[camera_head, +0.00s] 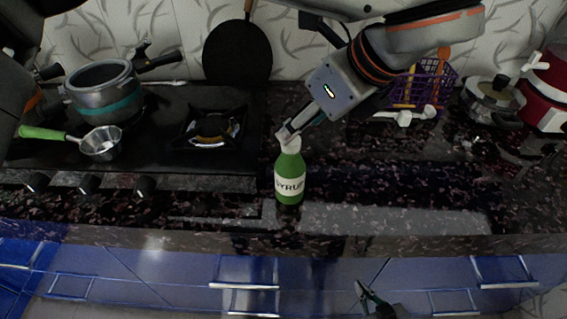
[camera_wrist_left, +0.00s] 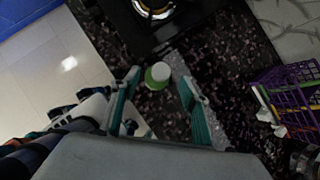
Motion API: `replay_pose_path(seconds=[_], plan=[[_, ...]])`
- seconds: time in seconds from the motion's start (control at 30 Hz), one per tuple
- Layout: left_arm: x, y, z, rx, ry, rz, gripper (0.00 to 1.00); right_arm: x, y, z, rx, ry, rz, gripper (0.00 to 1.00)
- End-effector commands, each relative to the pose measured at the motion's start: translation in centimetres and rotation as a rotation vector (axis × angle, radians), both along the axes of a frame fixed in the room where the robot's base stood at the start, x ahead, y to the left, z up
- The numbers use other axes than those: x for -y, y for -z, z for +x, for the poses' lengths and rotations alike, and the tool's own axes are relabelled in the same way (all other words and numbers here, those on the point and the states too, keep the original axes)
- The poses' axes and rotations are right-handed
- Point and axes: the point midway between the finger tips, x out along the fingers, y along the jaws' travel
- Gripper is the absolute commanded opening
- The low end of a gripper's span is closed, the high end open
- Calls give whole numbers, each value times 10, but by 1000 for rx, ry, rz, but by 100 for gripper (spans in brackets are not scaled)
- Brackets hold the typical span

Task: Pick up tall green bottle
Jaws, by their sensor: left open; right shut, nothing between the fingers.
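The tall green bottle (camera_head: 290,168) stands upright on the dark speckled counter near its front edge. It has a white cap and a white label reading "SYRUP". My left gripper (camera_head: 288,134) is at the bottle's top, reaching down from the upper right. In the left wrist view the bottle's cap and green shoulder (camera_wrist_left: 157,76) show between the spread teal fingers of the left gripper (camera_wrist_left: 160,79). I cannot tell whether a finger touches it. My right gripper (camera_head: 366,293) is low in front of the blue cabinets, shut and empty, away from the bottle.
A black pan (camera_head: 237,52) leans on the wall. A purple basket (camera_head: 428,85), a lidded pot (camera_head: 490,97) and a red appliance (camera_head: 545,92) are right. Counter right of the bottle is clear.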

Motion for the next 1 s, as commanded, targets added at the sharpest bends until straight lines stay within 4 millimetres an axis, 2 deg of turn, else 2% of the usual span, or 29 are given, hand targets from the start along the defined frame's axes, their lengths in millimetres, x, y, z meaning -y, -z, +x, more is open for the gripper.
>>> replay_pose_path(seconds=[0.6,0.9,1.0], plan=[[-22,64,23,-8,1,-2,45,0,-8,0,2,0,-1,0],[-23,68,25,-7,1,-2,45,0,-8,0,2,0,-1,0],[-23,67,25,-7,2,-2,19,0,-8,0,2,0,-1,0]])
